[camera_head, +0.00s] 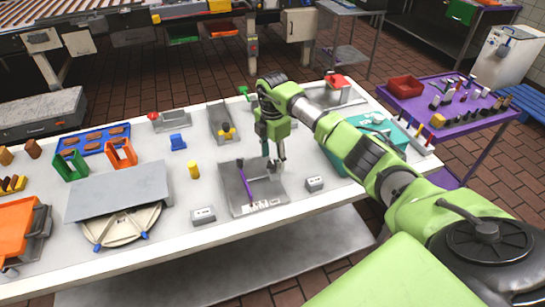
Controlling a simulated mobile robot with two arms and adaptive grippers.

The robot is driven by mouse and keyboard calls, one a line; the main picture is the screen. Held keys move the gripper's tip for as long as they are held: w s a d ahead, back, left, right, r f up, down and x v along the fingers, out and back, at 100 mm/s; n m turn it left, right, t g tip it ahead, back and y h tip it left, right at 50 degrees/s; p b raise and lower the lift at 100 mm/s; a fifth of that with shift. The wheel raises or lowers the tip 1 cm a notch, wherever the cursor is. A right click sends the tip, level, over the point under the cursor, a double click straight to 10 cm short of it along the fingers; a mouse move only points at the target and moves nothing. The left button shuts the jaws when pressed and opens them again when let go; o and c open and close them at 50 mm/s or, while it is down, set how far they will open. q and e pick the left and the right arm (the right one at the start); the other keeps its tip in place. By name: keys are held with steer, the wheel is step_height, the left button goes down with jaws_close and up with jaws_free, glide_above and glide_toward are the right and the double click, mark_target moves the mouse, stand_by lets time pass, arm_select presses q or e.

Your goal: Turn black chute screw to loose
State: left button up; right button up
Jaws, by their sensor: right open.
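My right gripper (275,163) points down over the back right part of a grey metal plate (238,205) on the white table. Its fingers are apart, and I see nothing held between them. I cannot make out a black chute screw for certain; the small dark parts near the fingertips are too small to tell from the gripper. A purple stick (245,186) stands tilted on the plate, left of the gripper. My left gripper is not in view.
Small grey blocks (203,216) (314,184) flank the plate. A yellow piece (194,170), blue piece (177,142) and grey fixture with a yellow part (222,122) lie left of my arm. A teal case (345,160) stands right. The white table's (290,212) front strip is clear.

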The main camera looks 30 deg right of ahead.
steer(key=shift+f, duration=0.7)
steer(key=c, duration=1.1)
